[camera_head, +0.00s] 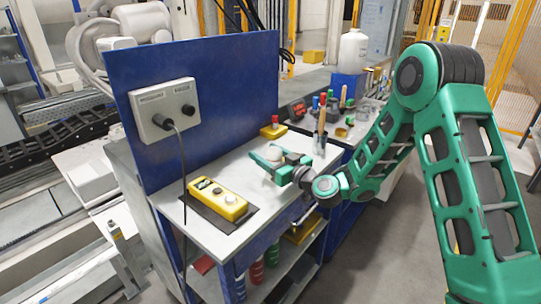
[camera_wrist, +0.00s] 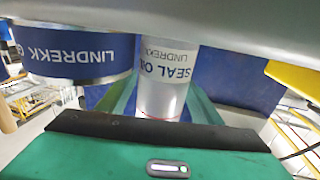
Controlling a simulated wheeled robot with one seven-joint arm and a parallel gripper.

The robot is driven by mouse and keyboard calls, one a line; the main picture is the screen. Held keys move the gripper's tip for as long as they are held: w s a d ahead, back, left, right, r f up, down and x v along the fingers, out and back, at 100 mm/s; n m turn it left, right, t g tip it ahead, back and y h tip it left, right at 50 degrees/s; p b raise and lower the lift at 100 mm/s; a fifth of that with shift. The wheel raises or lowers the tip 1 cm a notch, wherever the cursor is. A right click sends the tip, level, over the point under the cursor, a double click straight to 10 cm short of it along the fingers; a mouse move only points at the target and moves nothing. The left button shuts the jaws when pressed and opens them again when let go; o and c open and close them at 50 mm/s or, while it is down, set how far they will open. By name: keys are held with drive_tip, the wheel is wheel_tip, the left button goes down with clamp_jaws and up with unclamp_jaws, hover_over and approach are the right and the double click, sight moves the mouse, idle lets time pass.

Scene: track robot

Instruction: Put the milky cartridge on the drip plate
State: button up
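The milky cartridge (camera_wrist: 165,82), a pale cylinder labelled "SEAL OIL", stands between my gripper's green fingers (camera_wrist: 165,95) in the wrist view. The fingers flank it closely on both sides; whether they press on it is not clear. In the head view my gripper (camera_head: 271,160) is low over the bench top, with a whitish shape between its fingers. The cartridge's far end meets the grey surface at the top of the wrist view. I cannot make out a drip plate for certain.
A wide round tin (camera_wrist: 75,50) stands close beside the cartridge. A blue panel (camera_head: 215,85) rises behind. Bottles and tools (camera_head: 322,115) stand right of my gripper.

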sight(280, 161)
drive_tip(key=shift+r, duration=0.1)
drive_tip(key=v, duration=0.9)
drive_tip(key=shift+s+d, duration=0.2)
drive_tip(key=shift+d, duration=0.1)
drive_tip(key=shift+v, duration=1)
drive_tip(key=shift+s, duration=0.15)
